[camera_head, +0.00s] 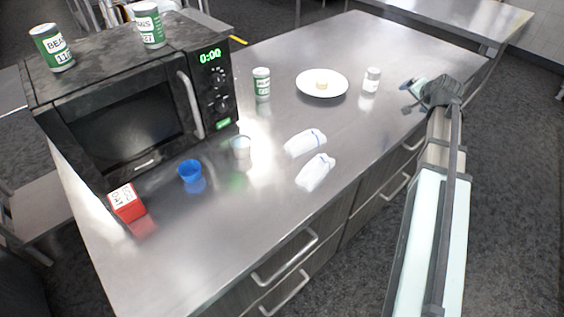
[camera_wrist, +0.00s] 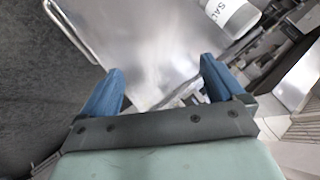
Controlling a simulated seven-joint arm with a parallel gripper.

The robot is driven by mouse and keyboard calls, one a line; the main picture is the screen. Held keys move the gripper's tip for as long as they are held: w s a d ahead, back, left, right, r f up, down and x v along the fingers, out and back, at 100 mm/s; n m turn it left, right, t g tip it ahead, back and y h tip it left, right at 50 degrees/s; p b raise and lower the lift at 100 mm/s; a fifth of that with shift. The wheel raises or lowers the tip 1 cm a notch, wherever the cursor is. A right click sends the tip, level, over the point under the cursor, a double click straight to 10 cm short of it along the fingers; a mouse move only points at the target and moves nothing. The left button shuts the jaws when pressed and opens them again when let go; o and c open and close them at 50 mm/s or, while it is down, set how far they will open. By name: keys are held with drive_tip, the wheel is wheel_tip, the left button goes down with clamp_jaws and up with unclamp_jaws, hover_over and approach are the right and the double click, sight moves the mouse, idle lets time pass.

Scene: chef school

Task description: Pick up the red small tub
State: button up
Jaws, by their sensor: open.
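A red small tub (camera_head: 126,202) with a white label sits on the steel counter (camera_head: 250,200) at the lower left of the head view, in front of the microwave's left end. My gripper (camera_head: 409,97) is at the far right of the counter, a long way from the red tub. In the wrist view my gripper (camera_wrist: 163,90) has its two blue fingers wide apart with nothing between them. The red tub does not show in the wrist view.
A microwave (camera_head: 130,110) bears two green-and-white cans. The salt also shows in the wrist view (camera_wrist: 232,14).

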drive_tip(key=s+a+r+g+y, duration=0.1)
drive_tip(key=s+a+r+y, duration=0.15)
drive_tip(key=a, duration=0.65)
drive_tip(key=s+a+r+g+y, duration=0.15)
drive_tip(key=a+r, duration=0.25)
drive_tip(key=a, duration=0.4)
drive_tip(key=s+a+r+n+g+y, duration=0.2)
drive_tip(key=s+a+r+g+y, duration=0.3)
drive_tip(key=s+a, duration=0.9)
drive_tip(key=s+a+r+n+g, duration=0.3)
drive_tip(key=s+a+r, duration=0.4)
drive_tip(key=s+a, duration=0.7)
drive_tip(key=m+g+y, duration=0.1)
drive_tip(key=m+g, duration=0.5)
drive_tip(key=g, duration=0.3)
approach(127, 203)
drive_tip(key=w+d, duration=0.1)
drive_tip(key=w, duration=0.3)
drive_tip(key=shift+s+a+f, duration=0.3)
drive_tip(key=shift+a+f, duration=0.15)
drive_tip(key=shift+f, duration=0.05)
drive_tip(key=x, duration=0.8)
drive_tip(key=shift+w, duration=0.1)
drive_tip(key=shift+f+x, duration=0.15)
drive_tip(key=shift+x, duration=1.2)
drive_tip(key=shift+f+x, duration=0.15)
drive_tip(key=shift+x, duration=1.2)
drive_tip(key=shift+w, duration=0.15)
